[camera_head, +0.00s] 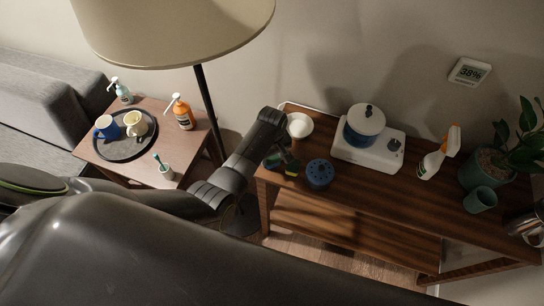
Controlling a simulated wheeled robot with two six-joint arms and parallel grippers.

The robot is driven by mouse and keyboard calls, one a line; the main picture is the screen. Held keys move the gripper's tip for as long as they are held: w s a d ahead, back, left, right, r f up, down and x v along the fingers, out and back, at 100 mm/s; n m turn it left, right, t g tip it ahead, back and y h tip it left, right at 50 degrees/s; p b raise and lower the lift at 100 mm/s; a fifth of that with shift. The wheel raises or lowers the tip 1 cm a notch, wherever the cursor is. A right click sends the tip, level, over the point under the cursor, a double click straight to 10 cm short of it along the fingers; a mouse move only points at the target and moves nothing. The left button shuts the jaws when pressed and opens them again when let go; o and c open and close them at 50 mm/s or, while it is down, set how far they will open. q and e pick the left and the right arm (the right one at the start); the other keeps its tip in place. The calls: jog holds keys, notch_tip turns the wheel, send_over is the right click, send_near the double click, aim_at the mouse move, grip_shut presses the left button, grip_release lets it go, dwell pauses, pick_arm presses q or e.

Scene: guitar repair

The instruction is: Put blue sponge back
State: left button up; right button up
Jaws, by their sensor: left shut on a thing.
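My left gripper (282,157) reaches down over the left end of the wooden console table (390,205). It is shut on a small dark blue-green piece, which looks like the blue sponge (272,161); the fingers hide part of it. A small green and yellow sponge (292,168) is right beside the fingertips; I cannot tell whether they touch. A round blue container with holes in its top (319,174) stands just right of the gripper.
A white bowl (299,125), a white appliance (368,146) with a blue pot, a spray bottle (438,155), a teal cup (480,200) and a potted plant (484,168) stand on the console. A lamp (175,30) and a side table (190,148) with a tray are left.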

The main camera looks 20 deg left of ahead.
aim_at(272, 158)
pick_arm(q)
jog(key=shift+f, duration=0.1)
pick_arm(e)
jog(key=shift+s+f, duration=0.1)
jog(key=shift+s, duration=0.1)
pick_arm(q)
jog(key=o, duration=1)
jog(key=shift+c, duration=0.2)
pick_arm(e)
jog(key=shift+s, duration=0.2)
pick_arm(q)
jog(key=shift+r, duration=0.2)
notch_tip(272, 158, up, 12)
jog(key=shift+f, duration=0.1)
